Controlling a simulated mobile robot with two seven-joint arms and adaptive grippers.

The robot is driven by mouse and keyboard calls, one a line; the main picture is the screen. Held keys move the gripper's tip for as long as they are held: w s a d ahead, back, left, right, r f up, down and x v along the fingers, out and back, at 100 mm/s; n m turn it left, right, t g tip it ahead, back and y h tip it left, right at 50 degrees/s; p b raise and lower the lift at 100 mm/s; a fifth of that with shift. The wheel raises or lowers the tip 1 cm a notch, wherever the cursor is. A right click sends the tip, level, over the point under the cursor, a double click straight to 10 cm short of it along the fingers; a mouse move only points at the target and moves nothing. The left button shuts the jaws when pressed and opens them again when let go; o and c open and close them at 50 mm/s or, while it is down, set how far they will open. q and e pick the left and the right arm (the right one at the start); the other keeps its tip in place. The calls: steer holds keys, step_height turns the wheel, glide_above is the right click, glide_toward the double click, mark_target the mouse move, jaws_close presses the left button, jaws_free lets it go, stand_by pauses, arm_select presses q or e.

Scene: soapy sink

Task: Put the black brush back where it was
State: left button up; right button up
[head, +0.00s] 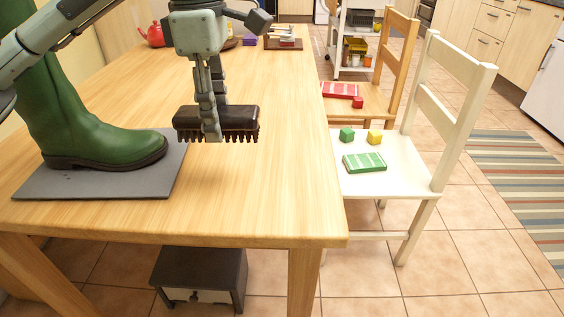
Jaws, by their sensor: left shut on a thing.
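The black brush (240,121) has a dark back and bristles pointing down. My left gripper (211,132) comes down from above and is shut on the brush near its middle. The brush is level, over the wooden table (285,190) to the right of the green boot; I cannot tell whether its bristles touch the tabletop. The green boot (105,140) stands upright on a grey mat (95,188) at the table's left front. My right gripper is not in view.
A red teapot (152,36) and a small wooden tray (283,44) stand at the table's far end. A white chair (400,170) with blocks on its seat is at the right. A dark stool (200,272) stands below the front edge. The table's right front is clear.

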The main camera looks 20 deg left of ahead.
mark_target(279, 180)
arm_select(q)
steer(key=w+d+f, duration=0.1)
steer(key=d, duration=0.1)
steer(key=d+f, duration=0.2)
steer(key=d, duration=0.1)
steer(key=w+d+f, duration=0.1)
steer(key=d+f, duration=0.1)
steer(key=d, duration=0.1)
steer(key=shift+w+d, duration=0.1)
steer(key=shift+w, duration=0.2)
steer(key=shift+w+d+f, duration=0.1)
steer(key=shift+d+f, duration=0.15)
steer(key=shift+d, duration=0.05)
step_height(279, 180, down, 4)
steer(key=shift+f, duration=0.1)
steer(key=o, duration=1)
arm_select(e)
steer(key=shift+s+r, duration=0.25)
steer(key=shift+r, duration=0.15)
